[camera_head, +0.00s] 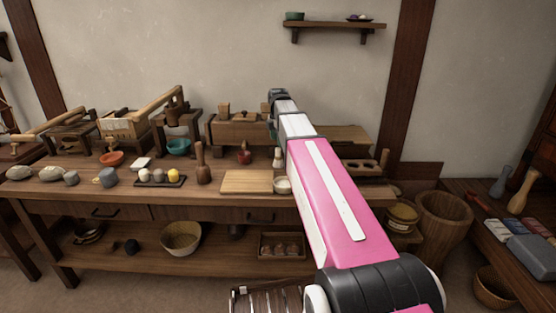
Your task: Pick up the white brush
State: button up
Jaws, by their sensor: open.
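A small upright pale object (278,157), which looks like the white brush, stands on the long wooden table behind a small white bowl (282,185). It is small in the picture, so its bristles and handle are not clear. My gripper (272,130) is at the far end of my pink and white arm, above and slightly left of this object in the picture. It is open, and no object shows in it. The fingertips are small and partly turned away. The gap between them and the pale object cannot be judged exactly.
The table (225,208) also carries a cutting board (247,181), a wooden pestle (203,168), a red pot (244,154), a teal bowl (179,147) and a dark tray (174,183). Wooden boxes (232,133) stand behind. A wall shelf (333,26) hangs above. Baskets (443,218) stand right.

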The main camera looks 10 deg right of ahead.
aim_at(278, 156)
jog(key=shift+w+f, duration=0.2)
jog(key=shift+f, duration=4.15)
jog(key=c, duration=1)
